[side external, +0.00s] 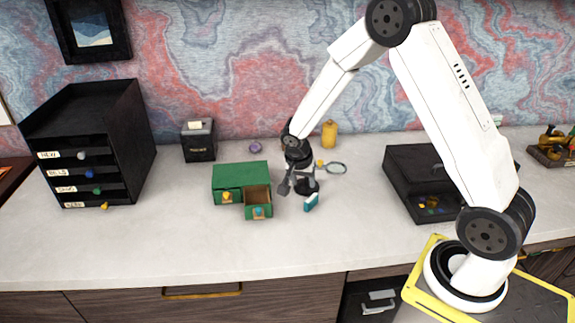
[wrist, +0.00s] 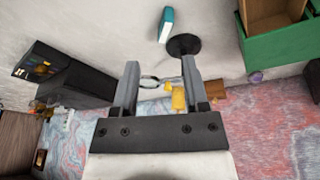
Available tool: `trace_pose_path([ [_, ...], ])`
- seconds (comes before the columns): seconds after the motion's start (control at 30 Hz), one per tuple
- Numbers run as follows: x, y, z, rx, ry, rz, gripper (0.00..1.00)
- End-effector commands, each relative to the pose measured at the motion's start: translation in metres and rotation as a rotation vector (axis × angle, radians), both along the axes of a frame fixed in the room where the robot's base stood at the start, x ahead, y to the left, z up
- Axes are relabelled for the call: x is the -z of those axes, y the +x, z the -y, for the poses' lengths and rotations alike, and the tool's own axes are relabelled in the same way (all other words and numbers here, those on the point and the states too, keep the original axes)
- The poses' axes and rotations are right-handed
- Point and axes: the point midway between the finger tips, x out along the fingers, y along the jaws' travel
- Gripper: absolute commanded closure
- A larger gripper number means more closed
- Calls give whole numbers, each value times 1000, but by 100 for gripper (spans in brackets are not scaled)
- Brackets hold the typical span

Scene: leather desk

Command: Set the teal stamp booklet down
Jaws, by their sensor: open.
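The teal stamp booklet (side external: 311,202) is on the pale desk top, just right of the small green drawer box. It also shows in the wrist view (wrist: 166,24), beyond my fingertips and beside a round black disc (wrist: 184,44). I cannot tell whether the booklet touches the disc. My gripper (side external: 292,186) is above the desk, to the left of and behind the booklet. In the wrist view its two fingers (wrist: 159,66) are spread with nothing held between them.
The green box (side external: 228,181) has its front right drawer (side external: 258,207) pulled out. A magnifying glass (side external: 335,168) and a yellow bottle (side external: 329,134) are behind my gripper. A black case (side external: 400,177) is to the right. The desk's front strip is clear.

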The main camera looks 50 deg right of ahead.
Motion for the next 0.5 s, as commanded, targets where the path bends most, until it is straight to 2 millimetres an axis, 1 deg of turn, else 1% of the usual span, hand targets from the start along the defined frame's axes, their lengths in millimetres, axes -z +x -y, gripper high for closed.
trace_pose_path([
  [0.03, -8, -6, -8, -61, 14, -5, 42],
  [0.1, -17, -14, -19, -147, 33, -15, 42],
  [0.27, -34, -35, -42, -348, 69, -32, 42],
  [0.5, -56, -70, -72, -649, 102, -37, 42],
])
